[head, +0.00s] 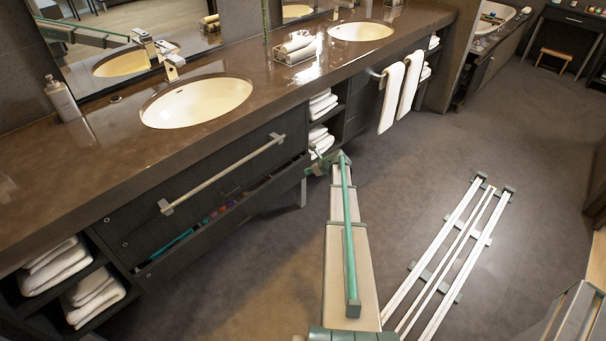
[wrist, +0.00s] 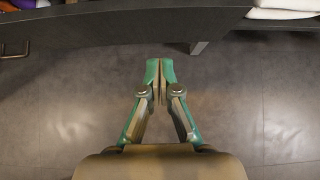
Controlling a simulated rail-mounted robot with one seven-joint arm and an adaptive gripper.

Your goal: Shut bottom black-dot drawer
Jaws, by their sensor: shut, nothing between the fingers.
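The lower drawer (head: 190,252) under the near basin stands partly open in the head view. Teal, purple and other coloured items show in the gap behind its front. In the wrist view its dark front (wrist: 120,28) crosses the top of the picture, with orange and purple items at the top left. I cannot make out a black dot on it. My gripper (wrist: 160,66) is shut and empty, its tips just short of the dark front in the picture. In the head view my gripper (head: 318,167) is near the drawer's right end, partly hidden by my arm.
The upper panel (head: 210,195) with a long bar handle (head: 225,173) is above the drawer. Open shelves with rolled white towels (head: 320,105) are to its right, and folded towels (head: 95,292) to its left. Hanging towels (head: 400,88) are further right. The floor (head: 400,170) before the vanity is largely clear.

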